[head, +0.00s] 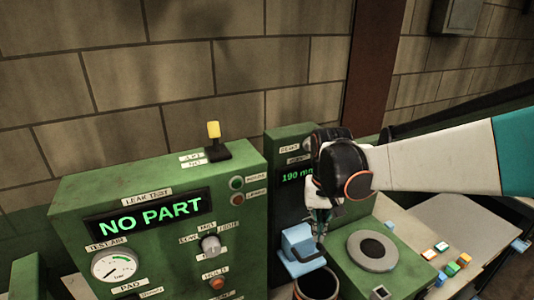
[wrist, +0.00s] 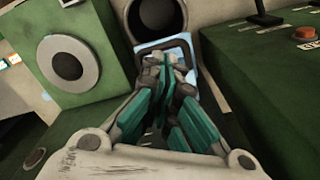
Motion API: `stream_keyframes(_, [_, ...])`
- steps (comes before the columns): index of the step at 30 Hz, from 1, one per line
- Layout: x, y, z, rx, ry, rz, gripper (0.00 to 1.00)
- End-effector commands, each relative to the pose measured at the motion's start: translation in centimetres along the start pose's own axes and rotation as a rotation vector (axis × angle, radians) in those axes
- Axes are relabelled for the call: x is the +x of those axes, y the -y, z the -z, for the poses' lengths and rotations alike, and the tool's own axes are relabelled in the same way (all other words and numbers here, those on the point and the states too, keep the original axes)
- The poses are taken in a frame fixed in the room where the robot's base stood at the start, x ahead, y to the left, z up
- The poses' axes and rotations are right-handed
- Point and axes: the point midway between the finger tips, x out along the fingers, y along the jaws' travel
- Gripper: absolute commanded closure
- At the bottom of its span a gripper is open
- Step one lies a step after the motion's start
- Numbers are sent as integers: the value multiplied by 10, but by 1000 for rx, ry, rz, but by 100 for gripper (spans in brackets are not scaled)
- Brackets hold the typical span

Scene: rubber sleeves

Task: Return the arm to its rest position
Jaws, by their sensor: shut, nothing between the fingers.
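My arm reaches in from the right in the head view. My gripper (head: 320,222) points down beside the green machine with the "190 mm" display. In the wrist view my gripper (wrist: 166,66) has its teal and grey fingers drawn together, with nothing held between them. Just below the fingertips is a light blue block (head: 299,246), which also shows behind the fingers in the wrist view (wrist: 186,47). I cannot tell whether the fingers touch it. A dark round opening (wrist: 160,22) lies just beyond the block.
A leak test machine (head: 150,220) reading "NO PART" stands left. A green block with a grey ring (head: 372,250) sits right of my gripper. Several small coloured blocks (head: 452,268) lie on a pale surface further right. A brick wall (head: 180,80) closes the back.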

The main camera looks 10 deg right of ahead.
Motion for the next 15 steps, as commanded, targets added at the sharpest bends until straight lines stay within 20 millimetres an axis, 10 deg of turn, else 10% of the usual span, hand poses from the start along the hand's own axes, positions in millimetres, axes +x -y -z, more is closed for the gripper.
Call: stream_keyframes(15, [46,-15,-71,-92,-271,44,100])
